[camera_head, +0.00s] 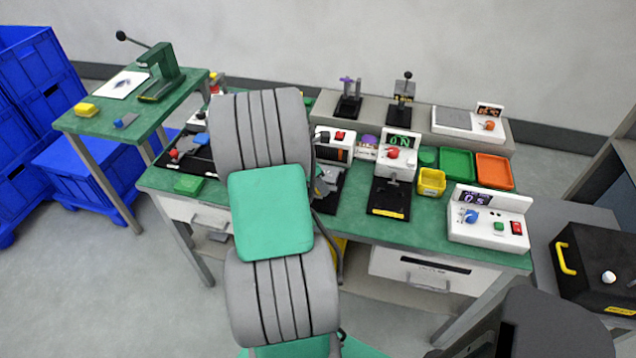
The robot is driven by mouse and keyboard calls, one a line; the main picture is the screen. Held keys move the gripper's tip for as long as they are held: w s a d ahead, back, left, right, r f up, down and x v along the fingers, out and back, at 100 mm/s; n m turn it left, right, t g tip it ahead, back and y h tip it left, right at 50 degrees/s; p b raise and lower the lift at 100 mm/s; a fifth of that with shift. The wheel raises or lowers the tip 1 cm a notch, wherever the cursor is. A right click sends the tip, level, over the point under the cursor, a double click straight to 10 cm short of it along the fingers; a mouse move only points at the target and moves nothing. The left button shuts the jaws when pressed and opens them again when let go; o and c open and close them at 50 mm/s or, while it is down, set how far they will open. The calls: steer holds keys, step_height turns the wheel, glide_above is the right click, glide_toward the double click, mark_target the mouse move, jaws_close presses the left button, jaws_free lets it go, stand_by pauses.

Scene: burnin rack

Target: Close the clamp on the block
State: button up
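No block in a clamp can be told for certain at this size. A small upright fixture with a black knobbed lever (407,85) stands on the grey back shelf, its lever pointing up. Another fixture with a purple top (348,88) stands left of it. On the bench, a black-based fixture with a yellow front strip (390,198) sits in front of a white display box. Another dark fixture with grey metal parts (327,188) is partly hidden behind my arm. My grey and green arm rises across the middle of the view; my gripper cannot be made out.
The green bench (350,225) carries a yellow bin (431,182), green and orange trays (494,170), and a control box (488,217). A side table (160,115) holds a green press (160,75). Blue crates (30,75) stand left; a black case (598,265) is right.

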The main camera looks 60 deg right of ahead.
steer(key=shift+a, duration=0.1)
steer(key=v, duration=0.7)
steer(key=shift+r, duration=0.35)
steer(key=shift+w, duration=0.1)
